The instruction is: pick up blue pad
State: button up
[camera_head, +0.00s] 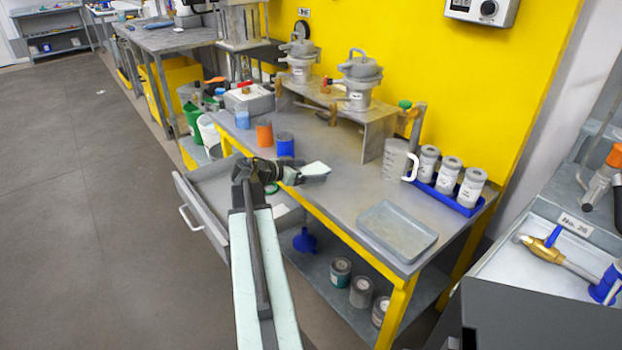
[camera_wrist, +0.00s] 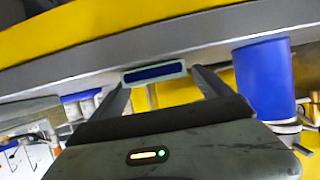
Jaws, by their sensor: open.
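The blue pad (camera_wrist: 153,73) shows in the wrist view as a dark blue rectangle with a pale rim, between the ends of my two fingers. My gripper (camera_wrist: 160,82) is open around it, with a finger to each side; I cannot tell whether either finger touches it. In the head view my gripper (camera_head: 298,174) is over the front edge of the workbench, and a pale flat piece (camera_head: 316,169) shows at its fingertips. This looks like the pad's pale side; its blue face is hidden there.
A blue cup (camera_head: 285,145) stands close to my gripper and shows large in the wrist view (camera_wrist: 265,78). An orange cup (camera_head: 264,133) is beside it. An open drawer (camera_head: 217,225) lies below. A grey tray (camera_head: 398,232) and clear bench top lie to the right.

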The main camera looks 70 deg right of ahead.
jog(key=shift+s+d+f, duration=0.25)
jog(key=shift+d, duration=0.15)
jog(key=shift+r, duration=0.1)
jog(key=c, duration=1.6)
